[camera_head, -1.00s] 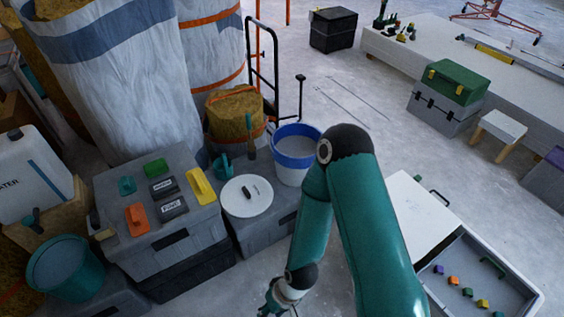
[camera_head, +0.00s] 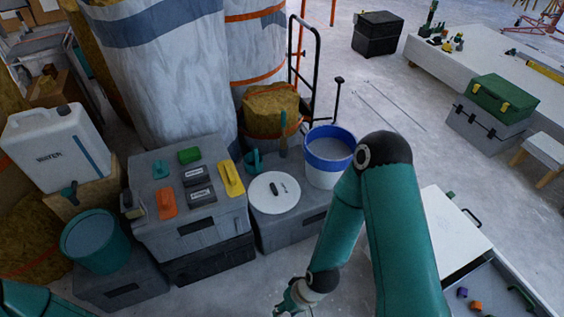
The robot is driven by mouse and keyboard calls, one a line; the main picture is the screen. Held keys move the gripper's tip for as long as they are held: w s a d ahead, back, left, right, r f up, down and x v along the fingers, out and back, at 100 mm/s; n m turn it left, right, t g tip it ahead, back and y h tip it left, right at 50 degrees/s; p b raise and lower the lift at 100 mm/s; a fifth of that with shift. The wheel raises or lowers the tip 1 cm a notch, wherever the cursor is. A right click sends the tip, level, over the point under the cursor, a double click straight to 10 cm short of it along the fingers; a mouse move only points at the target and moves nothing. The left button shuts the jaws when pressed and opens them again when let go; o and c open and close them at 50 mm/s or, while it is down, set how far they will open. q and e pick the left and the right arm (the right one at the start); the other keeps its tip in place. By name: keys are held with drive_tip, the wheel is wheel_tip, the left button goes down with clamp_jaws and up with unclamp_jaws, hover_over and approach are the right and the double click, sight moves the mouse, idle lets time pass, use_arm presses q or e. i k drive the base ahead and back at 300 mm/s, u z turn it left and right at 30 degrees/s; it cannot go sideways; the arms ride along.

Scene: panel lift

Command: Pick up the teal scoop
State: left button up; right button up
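A teal scoop-like object (camera_head: 254,161) stands on the grey box at the back, behind the round white lid (camera_head: 262,203) and left of the blue-rimmed bucket. Another small teal item (camera_head: 160,169) lies on the left grey case; at this size I cannot tell for certain which is the scoop. My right gripper (camera_head: 287,308) is low at the bottom edge, in front of the boxes and apart from both teal items. Its fingers are small and partly cut off. A teal piece of my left arm shows in the lower left corner; its gripper is out of view.
The grey case (camera_head: 215,236) carries orange, yellow, green and black items. A teal bucket (camera_head: 72,243) and white water can (camera_head: 45,155) stand left. Floor is clear in front.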

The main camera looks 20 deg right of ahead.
sight(253, 161)
drive_tip(key=k, duration=0.5)
drive_tip(key=z, duration=1.05)
drive_tip(key=i, duration=2.1)
drive_tip(key=u, duration=2.15)
